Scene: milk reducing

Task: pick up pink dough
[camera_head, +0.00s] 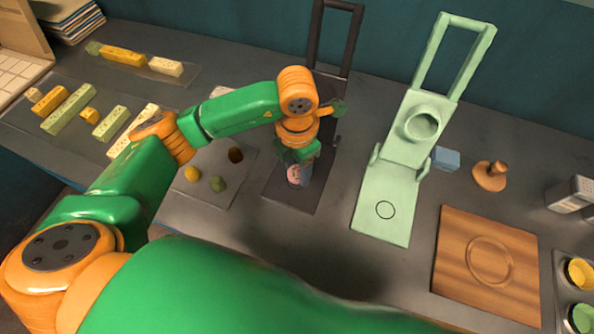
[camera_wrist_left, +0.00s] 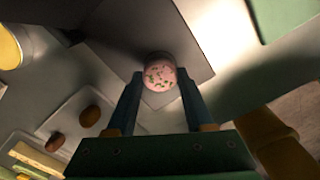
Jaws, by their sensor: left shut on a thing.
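The pink dough (camera_head: 293,174) is a small speckled lump on or just above the dark flat press base (camera_head: 283,194), near the middle of the head view. In the left wrist view the dough (camera_wrist_left: 159,75) is round and pink with green and dark specks. My left gripper (camera_head: 299,168) points down at the dark press, its fingers shut on the dough from both sides. The fingers (camera_wrist_left: 160,82) hide part of the dough in the head view. I cannot tell whether the dough touches the base. My right gripper is not in view.
A pale green press (camera_head: 382,206) stands open to the right, beside a blue block (camera_head: 446,158) and a wooden stamp (camera_head: 490,175). A wooden board (camera_head: 455,275) lies at the right. Several dough lumps (camera_head: 192,174) and bars (camera_head: 68,109) lie on the left.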

